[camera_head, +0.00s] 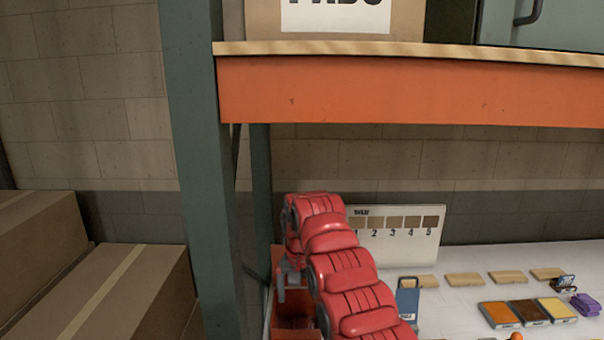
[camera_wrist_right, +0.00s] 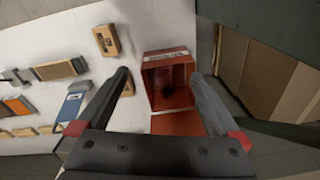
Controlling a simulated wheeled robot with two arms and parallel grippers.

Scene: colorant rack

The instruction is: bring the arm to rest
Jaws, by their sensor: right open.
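My right arm, red and segmented, reaches into the lower rack bay in the head view. Its gripper (camera_head: 282,285) is over the red open bin (camera_head: 297,328) at the left end of the white shelf, partly hidden by the arm. In the right wrist view, the dark fingers of the right gripper (camera_wrist_right: 160,76) are spread wide with nothing between their tips. The red bin (camera_wrist_right: 151,90) lies beyond them, its inside dark; I cannot tell what is in it. My left gripper is not in view.
An orange beam (camera_head: 400,92) crosses above the arm, and a green post (camera_head: 200,170) stands to its left. A numbered swatch board (camera_head: 395,245) stands behind. Orange, brown and yellow blocks (camera_head: 528,312), a blue item (camera_head: 407,302) and a purple item (camera_head: 585,305) lie right.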

